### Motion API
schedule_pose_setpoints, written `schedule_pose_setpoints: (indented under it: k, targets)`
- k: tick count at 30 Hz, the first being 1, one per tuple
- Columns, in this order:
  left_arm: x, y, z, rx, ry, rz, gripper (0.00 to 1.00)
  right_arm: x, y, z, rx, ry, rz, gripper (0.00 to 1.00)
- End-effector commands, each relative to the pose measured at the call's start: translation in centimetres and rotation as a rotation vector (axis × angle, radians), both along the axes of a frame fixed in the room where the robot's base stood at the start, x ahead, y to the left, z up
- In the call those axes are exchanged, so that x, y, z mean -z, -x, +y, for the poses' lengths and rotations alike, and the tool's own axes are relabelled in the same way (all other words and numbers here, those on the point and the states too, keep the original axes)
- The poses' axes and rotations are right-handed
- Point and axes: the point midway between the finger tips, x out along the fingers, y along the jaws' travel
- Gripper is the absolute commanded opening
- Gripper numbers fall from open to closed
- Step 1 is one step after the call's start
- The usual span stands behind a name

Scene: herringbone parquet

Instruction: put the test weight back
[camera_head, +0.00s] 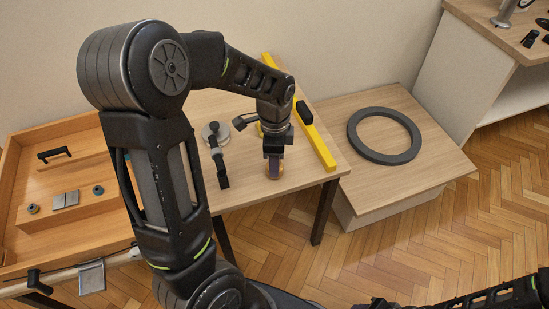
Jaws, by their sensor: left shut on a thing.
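My left gripper (275,158) points down over the front right part of the wooden table (246,187). It is shut on a small brass-coloured piece, which looks like the test weight (275,175). The fingers hide most of the weight. Its lower end shows close above or on the tabletop; I cannot tell if it touches.
A yellow spirit level (318,143) lies along the table's right side. A grey, dark-handled tool (219,161) lies left of the gripper. A wooden tray (18,165) with small parts is at left. A dark ring (354,137) lies on the low platform (425,165) at right.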

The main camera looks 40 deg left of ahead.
Motion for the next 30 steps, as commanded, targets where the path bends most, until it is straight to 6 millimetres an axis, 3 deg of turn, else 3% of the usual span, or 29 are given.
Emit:
schedule_pose_setpoints:
  k: [23,24,30]
  targets:
    - [0.69,-0.01,-0.02,0.001,0.000,0.000,0.00,0.47,0.00,0.00,0.000,0.000,0.000,0.42]
    - [0.70,-0.02,-0.01,0.001,0.000,0.000,0.43,0.47,0.00,0.00,0.000,0.000,0.000,0.42]
    - [0.65,-0.01,-0.01,0.001,0.000,0.000,0.59,0.42,0.00,0.00,0.000,0.000,0.000,0.42]
